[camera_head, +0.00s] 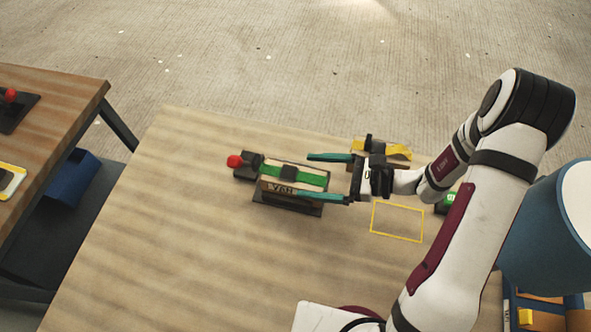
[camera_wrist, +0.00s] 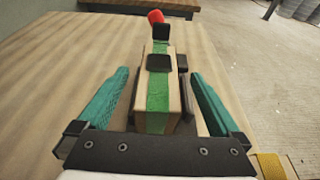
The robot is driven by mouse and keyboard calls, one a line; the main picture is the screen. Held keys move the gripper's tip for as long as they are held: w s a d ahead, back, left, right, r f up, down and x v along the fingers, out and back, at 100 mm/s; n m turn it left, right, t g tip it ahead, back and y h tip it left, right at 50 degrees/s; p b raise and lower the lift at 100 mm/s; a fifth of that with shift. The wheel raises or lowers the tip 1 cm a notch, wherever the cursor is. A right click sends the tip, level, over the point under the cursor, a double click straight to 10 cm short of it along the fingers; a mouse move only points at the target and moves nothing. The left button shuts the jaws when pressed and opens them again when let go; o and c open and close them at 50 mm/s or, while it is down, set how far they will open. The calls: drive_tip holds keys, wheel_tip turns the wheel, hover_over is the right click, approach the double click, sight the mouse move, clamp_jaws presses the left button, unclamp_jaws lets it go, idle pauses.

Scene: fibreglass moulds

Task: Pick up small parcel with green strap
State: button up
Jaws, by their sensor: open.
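The small parcel with a green strap (camera_head: 309,177) is a tan box with dark lettering on its side and a black patch on top. It rests on a dark base (camera_head: 288,206) on the wooden table. In the wrist view the parcel (camera_wrist: 158,103) lies lengthwise between the fingers. My gripper (camera_head: 328,176) is open, with one teal finger along each long side of the parcel. The wrist view shows gaps between the fingers (camera_wrist: 158,84) and the box.
A red knob (camera_head: 235,161) on a black part stands at the parcel's left end. A yellow strap item (camera_head: 394,150) lies behind my gripper. A yellow outlined rectangle (camera_head: 397,222) marks the table. A blue cylinder (camera_head: 550,225) stands right. The table's left and front are clear.

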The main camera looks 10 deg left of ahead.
sight(297, 175)
drive_tip(key=x, duration=0.5)
clamp_jaws()
idle(0.3)
